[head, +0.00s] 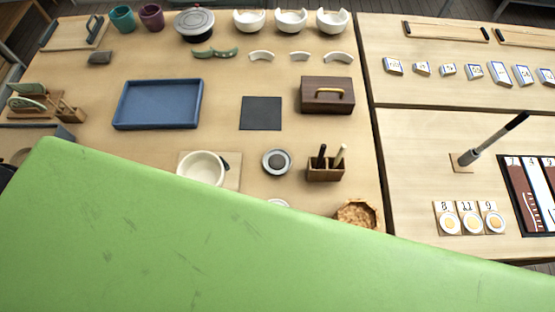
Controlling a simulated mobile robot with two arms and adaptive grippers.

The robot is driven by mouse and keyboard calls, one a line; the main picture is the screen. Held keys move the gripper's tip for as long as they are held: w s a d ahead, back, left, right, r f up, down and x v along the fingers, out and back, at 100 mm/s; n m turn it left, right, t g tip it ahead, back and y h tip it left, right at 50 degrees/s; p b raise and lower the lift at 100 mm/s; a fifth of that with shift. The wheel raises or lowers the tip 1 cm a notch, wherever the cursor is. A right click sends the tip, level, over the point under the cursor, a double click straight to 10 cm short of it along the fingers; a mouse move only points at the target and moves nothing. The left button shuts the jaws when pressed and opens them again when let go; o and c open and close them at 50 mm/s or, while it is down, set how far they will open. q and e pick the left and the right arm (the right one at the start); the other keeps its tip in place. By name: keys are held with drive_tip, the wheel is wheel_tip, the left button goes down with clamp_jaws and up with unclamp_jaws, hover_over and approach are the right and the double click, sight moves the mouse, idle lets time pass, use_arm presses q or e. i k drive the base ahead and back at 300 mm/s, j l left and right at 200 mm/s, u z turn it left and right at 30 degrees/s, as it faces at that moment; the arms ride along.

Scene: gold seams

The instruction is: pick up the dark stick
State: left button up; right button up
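A dark stick (321,158) stands upright in a small brown wooden holder (325,174), right of the middle in the head view. A pale stick (340,156) stands in the same holder, just to its right. The lower ends of both sticks are hidden inside the holder. Neither of my grippers shows in the view. A large green surface close to the camera blocks the lower part of the picture and hides what lies behind it.
Near the holder are a round grey-centred dish (276,162), a woven basket (357,213) and a white bowl (203,168). A dark mat (261,113) and blue tray (158,104) lie farther left.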

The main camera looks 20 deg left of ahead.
sight(321, 151)
drive_tip(key=k+l+u, duration=0.15)
drive_tip(key=k, duration=0.35)
drive_tip(key=k+l+u, duration=0.2)
drive_tip(key=k, duration=0.3)
drive_tip(key=k+l+u, duration=0.15)
drive_tip(key=k, duration=0.4)
drive_tip(key=i+l, duration=0.25)
drive_tip(key=i, duration=0.2)
